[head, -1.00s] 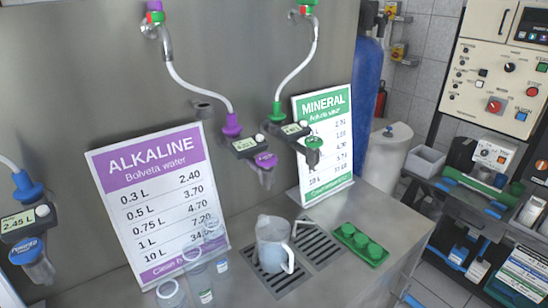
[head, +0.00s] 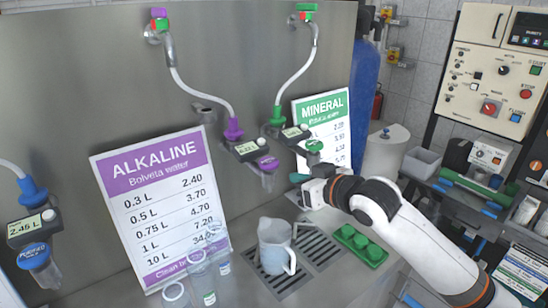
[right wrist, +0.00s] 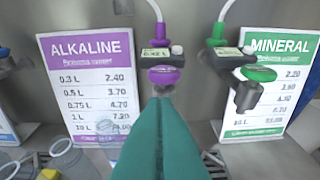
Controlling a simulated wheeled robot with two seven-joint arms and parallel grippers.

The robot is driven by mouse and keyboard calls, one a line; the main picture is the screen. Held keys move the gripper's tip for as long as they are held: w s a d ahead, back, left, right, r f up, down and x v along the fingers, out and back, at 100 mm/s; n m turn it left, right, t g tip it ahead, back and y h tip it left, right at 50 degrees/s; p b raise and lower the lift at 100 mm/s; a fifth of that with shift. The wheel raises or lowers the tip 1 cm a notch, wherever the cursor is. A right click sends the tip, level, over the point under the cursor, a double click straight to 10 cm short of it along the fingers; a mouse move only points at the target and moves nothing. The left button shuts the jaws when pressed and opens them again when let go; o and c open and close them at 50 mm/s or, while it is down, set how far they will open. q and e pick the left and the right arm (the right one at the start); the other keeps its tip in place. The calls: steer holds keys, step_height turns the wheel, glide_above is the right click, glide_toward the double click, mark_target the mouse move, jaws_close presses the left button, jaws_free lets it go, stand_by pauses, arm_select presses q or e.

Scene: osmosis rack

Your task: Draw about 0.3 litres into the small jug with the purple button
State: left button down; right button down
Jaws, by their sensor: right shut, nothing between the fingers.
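The small jug (head: 273,246), clear with a pale handle on its right, stands upright on the drip grate below the purple dispenser. The purple button (head: 268,163) is on the front of the dispenser under the purple hose fitting; it also shows in the right wrist view (right wrist: 164,76). My right gripper (head: 298,178) is in front of this dispenser, to the right of the button in the head view. Its teal fingers (right wrist: 162,98) are shut and empty, tips just below the button in the wrist view. I cannot tell whether they touch it. My left gripper is out of view.
The green-button dispenser (head: 313,145) hangs close by on the right. A blue-button dispenser (head: 33,250) is at far left. Several clear containers (head: 203,280) stand left of the jug. A green tray (head: 360,245) lies right of the grate (head: 312,243).

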step_height(320, 180, up, 7)
steer(key=w, duration=0.1)
steer(key=shift+f+t+y, duration=0.2)
steer(key=shift+t+y, duration=0.1)
steer(key=shift+y, duration=0.1)
steer(key=p, duration=0.4)
glide_above(274, 165)
step_height(274, 165, down, 2)
step_height(274, 165, down, 4)
steer(key=shift+r+p, duration=0.25)
steer(key=shift+p, duration=0.5)
steer(key=shift+s+f, duration=0.1)
steer(key=shift+f, duration=0.45)
